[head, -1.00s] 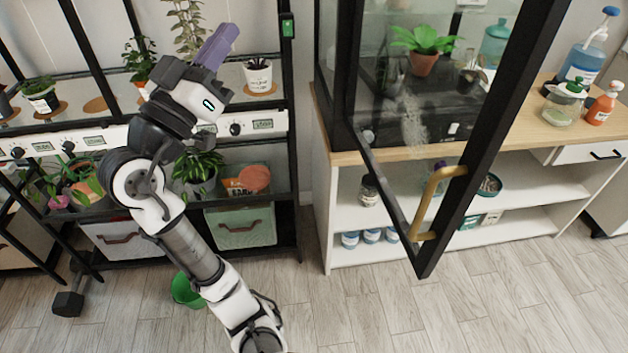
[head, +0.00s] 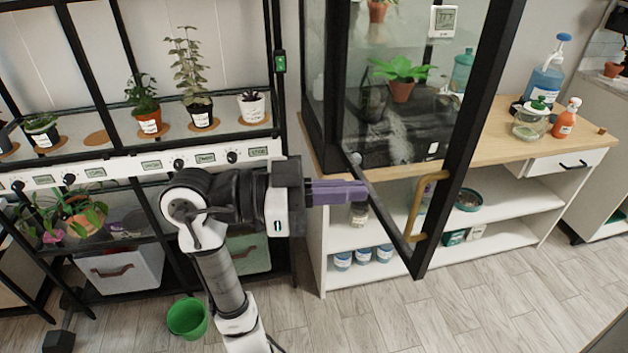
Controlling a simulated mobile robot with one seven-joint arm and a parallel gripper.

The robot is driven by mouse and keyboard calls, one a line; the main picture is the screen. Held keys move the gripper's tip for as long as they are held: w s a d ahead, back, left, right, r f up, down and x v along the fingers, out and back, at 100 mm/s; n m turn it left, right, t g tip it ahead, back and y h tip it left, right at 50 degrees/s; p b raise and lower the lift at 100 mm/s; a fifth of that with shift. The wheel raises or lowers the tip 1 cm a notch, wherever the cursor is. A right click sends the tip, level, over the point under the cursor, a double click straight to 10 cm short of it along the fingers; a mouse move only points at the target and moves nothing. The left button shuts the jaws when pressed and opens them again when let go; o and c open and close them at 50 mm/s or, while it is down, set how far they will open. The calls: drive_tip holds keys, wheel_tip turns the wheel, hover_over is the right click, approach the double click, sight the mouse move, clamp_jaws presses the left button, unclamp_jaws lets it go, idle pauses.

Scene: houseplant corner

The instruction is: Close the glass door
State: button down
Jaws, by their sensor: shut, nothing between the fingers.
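The glass door (head: 410,110) has a black frame and stands open, swung out in front of the cabinet. Its brass handle (head: 416,205) is on the free edge, at the lower right of the door. My gripper (head: 366,192) points right, with purple fingers shut and empty. Its fingertips are at the lower frame of the door, left of the handle. I cannot tell whether they touch the frame. The glass cabinet (head: 312,130) stands on a wooden top, with a potted fern (head: 401,72) inside.
A plant rack (head: 145,165) with several potted plants stands at the left. A green bucket (head: 187,318) is on the floor near my arm. Bottles, including a blue pump bottle (head: 545,80), stand on the wooden counter (head: 500,150) at the right. The floor at front right is clear.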

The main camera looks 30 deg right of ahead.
sight(418, 188)
drive_tip(key=p+x, duration=0.2)
drive_tip(key=x, duration=0.4)
drive_tip(key=shift+s+d+r, duration=0.1)
drive_tip(key=shift+s+d, duration=0.05)
drive_tip(key=shift+d, duration=0.3)
